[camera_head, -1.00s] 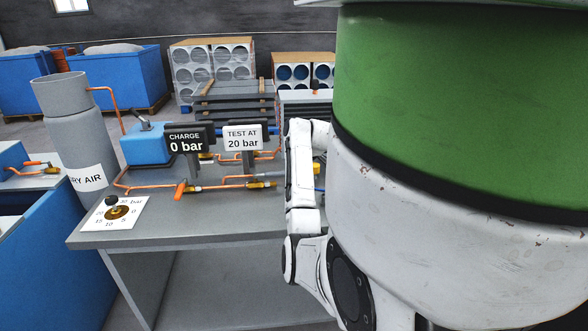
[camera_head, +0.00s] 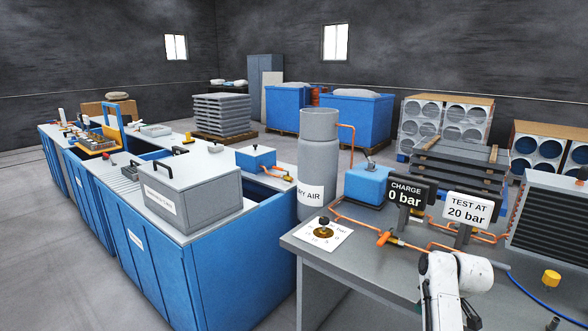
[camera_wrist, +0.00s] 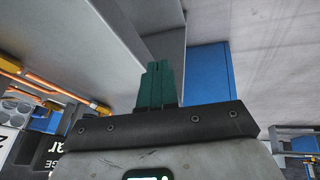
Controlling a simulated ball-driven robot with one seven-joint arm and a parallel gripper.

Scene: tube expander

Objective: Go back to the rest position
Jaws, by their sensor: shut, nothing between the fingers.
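My gripper (camera_wrist: 158,84) shows in the wrist view with its two green fingers together and nothing between them. The picture there is turned, with the grey bench (camera_wrist: 90,40) at upper left and the floor (camera_wrist: 260,50) at upper right. The fingers appear clear of the bench, with no contact visible. In the head view my white arm (camera_head: 445,285) shows at the lower right, in front of the grey test bench (camera_head: 370,275). My gripper is hidden from the head view.
The bench holds the CHARGE 0 bar sign (camera_head: 405,193), the TEST AT 20 bar sign (camera_head: 468,208), copper pipes, a dial plate (camera_head: 323,233) and a finned coil (camera_head: 550,222). The dry air cylinder (camera_head: 318,160) and blue cabinets (camera_head: 235,275) stand left. Floor at far left is clear.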

